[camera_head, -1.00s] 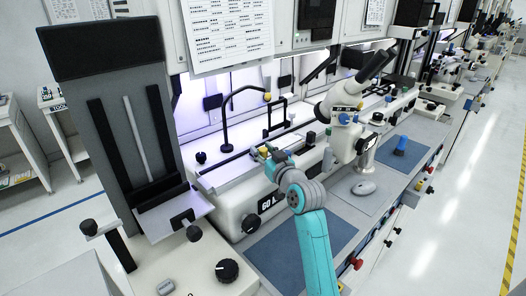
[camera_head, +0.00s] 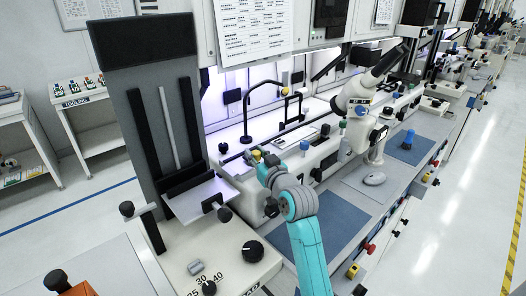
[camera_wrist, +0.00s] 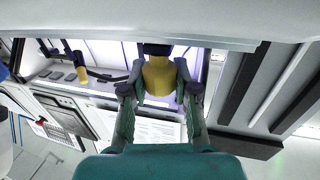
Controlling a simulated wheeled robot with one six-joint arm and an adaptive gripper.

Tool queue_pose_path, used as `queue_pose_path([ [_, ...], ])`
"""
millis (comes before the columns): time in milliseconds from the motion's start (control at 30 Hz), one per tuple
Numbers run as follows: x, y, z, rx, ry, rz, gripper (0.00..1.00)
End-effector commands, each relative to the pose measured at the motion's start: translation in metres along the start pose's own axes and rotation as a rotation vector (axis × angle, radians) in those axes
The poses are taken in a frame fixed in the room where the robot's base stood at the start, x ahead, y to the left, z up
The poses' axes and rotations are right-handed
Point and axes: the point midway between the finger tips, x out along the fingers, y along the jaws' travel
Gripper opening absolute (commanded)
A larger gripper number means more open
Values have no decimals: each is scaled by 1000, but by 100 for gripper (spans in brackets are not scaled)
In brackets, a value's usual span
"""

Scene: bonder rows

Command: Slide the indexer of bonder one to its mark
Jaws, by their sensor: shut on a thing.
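My gripper (camera_head: 260,159) is at the front of the nearest bonder (camera_head: 228,185), between the tall grey column and the microscope. In the wrist view my gripper (camera_wrist: 157,82) is shut on a yellow knob (camera_wrist: 158,75), with one finger on each side. A dark collar joins the knob to the pale machine body above it. In the head view only a bit of the yellow knob (camera_head: 256,155) shows past my gripper. I take the knob to be the indexer's handle. My gripper and arm hide much of the bonder's front, and I cannot make out the mark.
The tall grey column (camera_head: 158,110) stands left of my gripper, with a black dial (camera_head: 252,251) below. A black lamp arm (camera_head: 246,120) rises behind.

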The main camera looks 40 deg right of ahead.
Motion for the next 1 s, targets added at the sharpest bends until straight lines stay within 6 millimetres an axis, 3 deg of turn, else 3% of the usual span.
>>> queue_pose_path([
  [100, -6, -23, 0, -1, -1, -3, 0],
  [300, -12, -45, 1, 0, -1, -2, 0],
  [733, -14, -52, 0, 2, -1, -4, 0],
  [767, -14, -52, 1, 2, -1, -5, 31],
  [833, -14, -52, 1, 2, -1, -5, 49],
  [867, -14, -52, 1, 2, -1, -5, 55],
  [1000, -14, -51, 0, 1, -1, -2, 55],
])
